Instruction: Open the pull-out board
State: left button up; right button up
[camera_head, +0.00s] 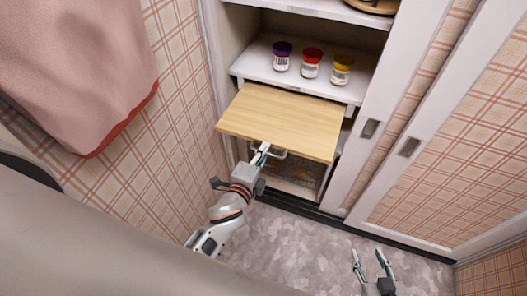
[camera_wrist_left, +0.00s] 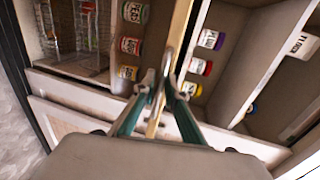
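The pull-out board (camera_head: 282,118) is a light wooden panel, sticking well out of the cabinet below a shelf. In the left wrist view the board (camera_wrist_left: 181,25) shows edge-on as a narrow strip. A pale handle (camera_head: 280,155) sits at its front edge. My left gripper (camera_head: 262,153) is at this handle, fingers close together and apparently shut on it; in the left wrist view the fingers (camera_wrist_left: 165,88) lie on either side of the board's edge line. The exact contact is partly hidden. My right gripper (camera_head: 371,265) is open and empty over the floor at the lower right.
Three jars with purple (camera_head: 282,56), red (camera_head: 311,62) and yellow (camera_head: 341,70) lids stand on the shelf above the board. A wire basket (camera_head: 300,178) is below it. Cabinet doors (camera_head: 440,150) stand at right, a pink cloth (camera_head: 85,65) hangs at left. Floor in front is clear.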

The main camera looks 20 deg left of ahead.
pick_arm(q)
jog(key=v, duration=1.2)
jog(key=shift+d, duration=0.15)
dwell(0.4)
